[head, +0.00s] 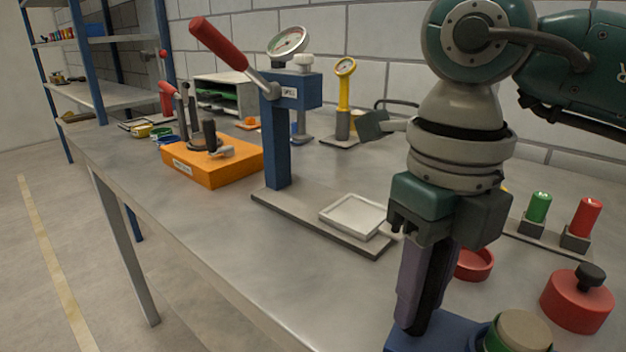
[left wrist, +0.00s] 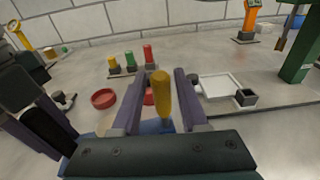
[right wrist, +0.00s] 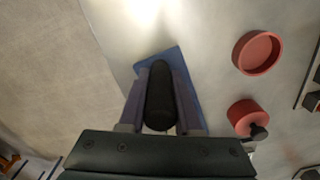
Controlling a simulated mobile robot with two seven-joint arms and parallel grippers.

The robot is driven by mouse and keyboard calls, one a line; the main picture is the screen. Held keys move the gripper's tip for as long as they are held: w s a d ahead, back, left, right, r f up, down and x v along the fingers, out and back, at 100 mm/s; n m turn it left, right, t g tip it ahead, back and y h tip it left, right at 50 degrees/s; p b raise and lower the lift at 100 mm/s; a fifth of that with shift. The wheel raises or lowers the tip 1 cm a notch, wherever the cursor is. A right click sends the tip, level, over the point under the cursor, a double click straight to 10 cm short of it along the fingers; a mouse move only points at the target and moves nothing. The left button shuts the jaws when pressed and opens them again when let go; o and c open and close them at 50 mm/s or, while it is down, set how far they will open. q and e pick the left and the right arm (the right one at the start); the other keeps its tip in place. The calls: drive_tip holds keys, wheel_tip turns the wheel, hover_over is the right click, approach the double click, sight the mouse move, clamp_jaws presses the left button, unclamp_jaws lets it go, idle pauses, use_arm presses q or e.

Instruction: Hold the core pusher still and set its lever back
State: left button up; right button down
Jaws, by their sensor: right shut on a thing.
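The core pusher is partly cut off at the bottom of the head view. Its blue base (head: 427,340) shows there, with a green and tan round part (head: 520,332) beside it. My right gripper (head: 424,318) points down at the base. In the right wrist view it is shut on an upright black post (right wrist: 160,98) over the blue base (right wrist: 181,68). In the left wrist view a yellow lever handle (left wrist: 161,92) stands between the fingers of my left gripper (left wrist: 160,85). That gripper is open, with a gap on each side.
A red dish (head: 474,264) and a red pot with a black knob (head: 577,300) stand near the pusher. Green (head: 538,208) and red (head: 585,218) cylinders stand behind. A blue press (head: 277,140) with a white tray (head: 353,216) is at left. The table's front edge runs close by.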

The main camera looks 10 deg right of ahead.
use_arm(q)
drive_tip(key=shift+o, duration=0.8)
drive_tip(key=shift+s, duration=0.15)
drive_tip(key=v, duration=1.2)
drive_tip(key=shift+c, duration=0.3)
